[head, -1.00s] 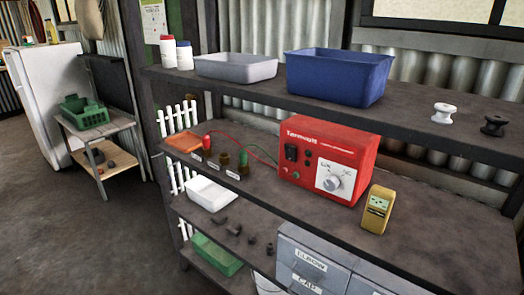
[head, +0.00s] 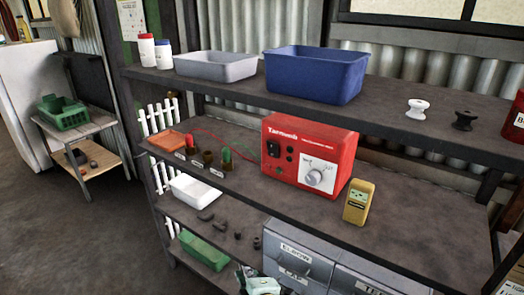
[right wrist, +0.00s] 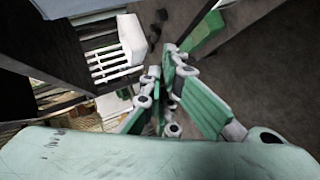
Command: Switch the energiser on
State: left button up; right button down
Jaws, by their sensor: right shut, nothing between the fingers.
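The red energiser (head: 308,130) stands on the middle shelf. Its front has a dark switch (head: 273,149) at the left and a white panel with a grey round knob (head: 314,177). The switch's position is too small to tell. A thin red lead runs left to a red terminal, and a green terminal stands beside it. My right gripper (head: 258,284) shows at the bottom edge of the head view, below and in front of the energiser and apart from it. In the right wrist view its green fingers (right wrist: 169,60) are together, empty. My left gripper is out of view.
A yellow handheld meter (head: 357,202) stands right of the energiser. The upper shelf holds a blue bin (head: 315,76), a grey tray (head: 215,66) and insulators. Grey labelled drawers (head: 297,266) sit below, near my right gripper. A white tray (head: 195,189) is at lower left.

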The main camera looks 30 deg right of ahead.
aim_at(273, 149)
jog(key=w+d+r+n+t+h, duration=0.1)
jog(key=d+r+t+h, duration=0.1)
jog(key=r, duration=1.3)
jog(key=w+d+r+n+t+h, duration=0.1)
jog(key=d+r+n+t+h, duration=0.1)
jog(key=r, duration=1.4)
jog(key=shift+w+d+t+h+p, duration=0.3)
jog(key=shift+d+t, duration=0.4)
jog(key=shift+d, duration=0.55)
jog(key=s+d+p+x, duration=0.1)
jog(key=d+p+x, duration=0.1)
jog(key=x, duration=1)
jog(key=shift+w+d+r+p, duration=0.2)
jog(key=shift+w+d+p, duration=0.05)
jog(key=shift+d+p, duration=0.25)
